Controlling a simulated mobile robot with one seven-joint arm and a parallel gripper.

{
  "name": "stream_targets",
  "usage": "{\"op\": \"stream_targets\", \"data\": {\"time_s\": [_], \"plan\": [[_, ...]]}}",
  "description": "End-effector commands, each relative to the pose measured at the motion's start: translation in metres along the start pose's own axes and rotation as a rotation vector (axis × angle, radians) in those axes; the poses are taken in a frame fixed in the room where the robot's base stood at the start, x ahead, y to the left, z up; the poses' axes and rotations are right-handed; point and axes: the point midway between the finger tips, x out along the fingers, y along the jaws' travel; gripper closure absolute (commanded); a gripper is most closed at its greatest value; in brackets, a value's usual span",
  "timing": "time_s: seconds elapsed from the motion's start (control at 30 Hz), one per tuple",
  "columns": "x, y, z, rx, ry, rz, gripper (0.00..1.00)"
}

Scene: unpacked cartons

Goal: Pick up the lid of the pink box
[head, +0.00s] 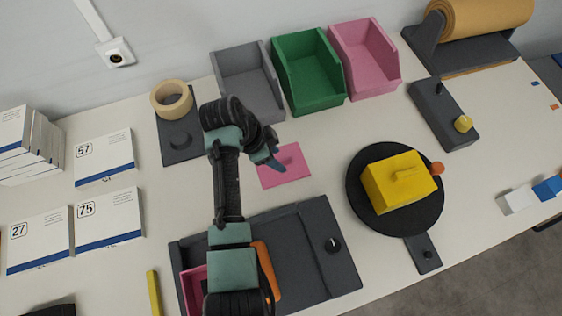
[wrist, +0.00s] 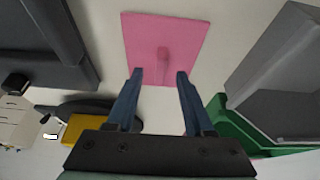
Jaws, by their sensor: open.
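The pink lid (head: 291,172) lies flat on the table, a square panel with a small raised handle. The lid also shows in the wrist view (wrist: 188,38), its handle pointing between my fingers. My gripper (head: 276,164) is open and empty, just above the lid by the handle. In the wrist view, my gripper's fingertips (wrist: 160,74) are on either side of the handle's near end. A pink box (head: 190,288) sits at the left of the dark tray, partly hidden by my arm.
The dark tray (head: 330,283) also holds an orange bar (head: 266,270). Grey (head: 247,90), green (head: 310,85) and pink (head: 366,65) bins stand behind. A yellow box (head: 398,190) sits on a black turntable (head: 362,212) at right. White cartons (head: 108,220) stand left.

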Motion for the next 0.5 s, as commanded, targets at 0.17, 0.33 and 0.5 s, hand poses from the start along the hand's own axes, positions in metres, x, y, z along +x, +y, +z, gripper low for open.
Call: {"op": "stream_targets", "data": {"time_s": [0.17,0.33,0.5], "plan": [[0.018,0.000,0.000,0.000,0.000,0.000,0.47],[0.019,-0.001,0.000,0.000,0.001,-0.002,0.47],[0.019,-0.001,0.000,0.000,0.001,-0.002,0.66]]}}
